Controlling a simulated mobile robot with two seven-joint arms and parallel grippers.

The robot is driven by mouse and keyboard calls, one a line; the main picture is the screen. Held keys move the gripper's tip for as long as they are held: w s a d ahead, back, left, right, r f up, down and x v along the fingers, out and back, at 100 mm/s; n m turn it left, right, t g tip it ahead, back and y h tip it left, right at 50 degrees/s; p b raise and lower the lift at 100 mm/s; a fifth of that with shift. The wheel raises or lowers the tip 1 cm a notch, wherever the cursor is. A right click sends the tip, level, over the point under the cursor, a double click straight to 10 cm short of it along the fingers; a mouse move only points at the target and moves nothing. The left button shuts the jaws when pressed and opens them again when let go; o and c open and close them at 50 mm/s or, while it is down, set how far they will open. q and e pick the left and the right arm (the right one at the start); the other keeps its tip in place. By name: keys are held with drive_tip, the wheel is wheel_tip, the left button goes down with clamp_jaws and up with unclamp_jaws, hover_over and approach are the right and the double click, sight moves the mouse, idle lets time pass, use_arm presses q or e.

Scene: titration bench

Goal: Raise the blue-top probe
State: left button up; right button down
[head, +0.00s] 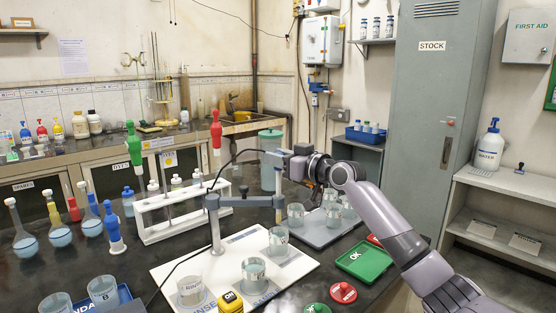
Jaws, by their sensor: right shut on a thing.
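The blue-top probe (284,152) is mostly hidden by my right gripper (288,165); a bit of blue shows at the jaws, and a black cable runs off left from there. My right gripper is shut on the probe's top, above the outer end of the grey stand arm (245,201). Below that end stands a beaker (278,241) of clear liquid on the white board (222,267). I cannot make out the probe's tip. My left gripper is out of view.
More beakers are on the board and the grey tray (318,236). A green OK tray (364,261) lies right.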

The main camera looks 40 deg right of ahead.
drive_tip(key=shift+r, duration=0.45)
drive_tip(key=c, duration=1.1)
unclamp_jaws()
drive_tip(key=shift+o, duration=0.7)
drive_tip(key=shift+f, duration=0.15)
drive_tip(key=shift+s+d+f, duration=0.1)
drive_tip(key=shift+s, duration=0.5)
drive_tip(key=shift+s+d+b, duration=0.25)
drive_tip(key=shift+s+b, duration=0.25)
drive_tip(key=shift+s, duration=1)
drive_tip(key=shift+s+d+b, duration=0.2)
drive_tip(key=shift+s+b, duration=0.3)
drive_tip(key=shift+s, duration=0.95)
